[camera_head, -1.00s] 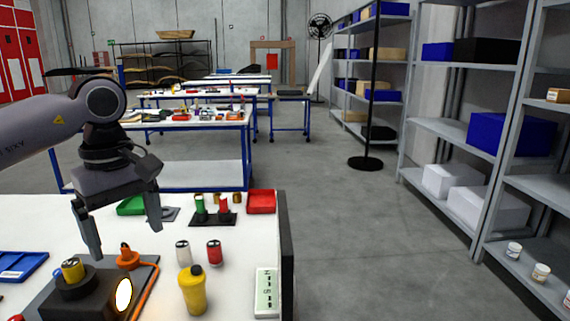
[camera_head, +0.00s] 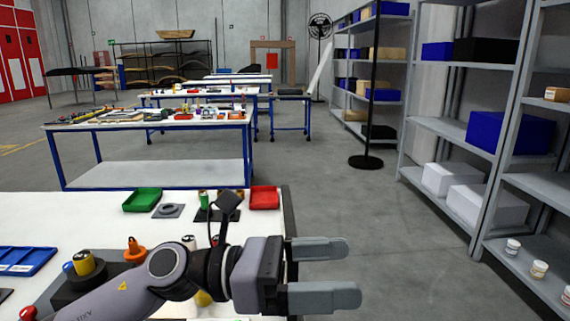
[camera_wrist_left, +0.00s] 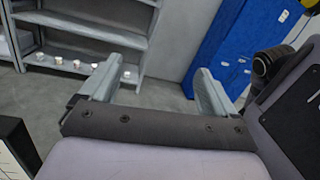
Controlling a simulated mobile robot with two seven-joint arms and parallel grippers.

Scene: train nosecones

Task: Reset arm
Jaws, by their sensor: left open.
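My left gripper (camera_head: 325,272) is open and empty in the head view. It points to the right, past the right edge of the white table (camera_head: 60,215), over the grey floor. My left arm (camera_head: 150,285) reaches across the front of the table and hides part of what stands there. In the left wrist view the two fingers (camera_wrist_left: 158,88) are spread wide with nothing between them. My right gripper is in neither view.
A green tray (camera_head: 142,200), a red tray (camera_head: 264,198), a blue tray (camera_head: 25,260) and an orange-topped piece (camera_head: 134,250) are on the table. Shelves (camera_head: 455,130) stand along the right.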

